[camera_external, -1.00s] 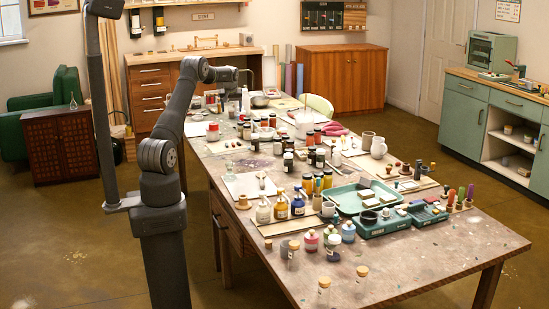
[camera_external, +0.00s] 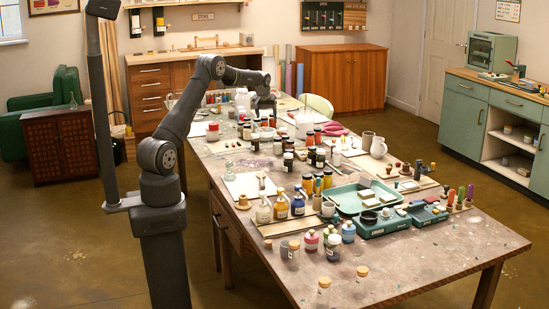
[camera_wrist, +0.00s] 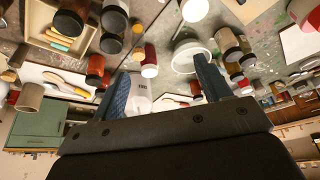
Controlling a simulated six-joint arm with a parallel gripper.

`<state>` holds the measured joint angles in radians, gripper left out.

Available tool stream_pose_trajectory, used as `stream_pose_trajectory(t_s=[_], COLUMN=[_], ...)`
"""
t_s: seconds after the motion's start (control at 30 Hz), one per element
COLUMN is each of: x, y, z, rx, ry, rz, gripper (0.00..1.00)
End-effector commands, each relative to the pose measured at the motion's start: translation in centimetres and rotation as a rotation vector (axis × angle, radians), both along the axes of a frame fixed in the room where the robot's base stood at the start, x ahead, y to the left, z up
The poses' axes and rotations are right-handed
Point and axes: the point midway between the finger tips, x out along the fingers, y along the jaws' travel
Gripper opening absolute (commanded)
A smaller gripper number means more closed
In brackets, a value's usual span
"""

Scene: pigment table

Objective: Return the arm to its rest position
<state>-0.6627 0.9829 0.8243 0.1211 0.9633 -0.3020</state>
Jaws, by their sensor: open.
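My gripper (camera_external: 263,104) is at the end of my raised arm, over the far part of the long work table (camera_external: 395,277). In the wrist view my gripper (camera_wrist: 165,84) shows two blue-grey fingers spread well apart, with no object held between them. White items lie beyond the fingers in that upside-down view, including a white bowl-like thing (camera_wrist: 191,50). My arm is bent at the elbow and reaches out from its post at the left of the table. In the external view the fingertips are too small to make out.
Several jars and bottles crowd the table, among them dark jars near a white pot (camera_external: 303,128). A green tray (camera_external: 347,199) sits nearer the front. White bottles (camera_external: 242,98) stand close to my gripper's left. The table's front right corner is mostly bare.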

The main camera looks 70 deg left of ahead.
Motion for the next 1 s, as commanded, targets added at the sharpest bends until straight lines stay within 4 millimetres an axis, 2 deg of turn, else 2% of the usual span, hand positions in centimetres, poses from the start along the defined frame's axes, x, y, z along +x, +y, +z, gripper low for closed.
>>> stream_pose_trajectory(t_s=[0.4,1.0], x=[4.4,9.2], y=[-7.3,-18.3], z=[-0.4,-1.0], rx=[-0.002,-0.005], ry=[0.001,0.002], rz=[-0.134,-0.322], gripper=[0.7,0.7])
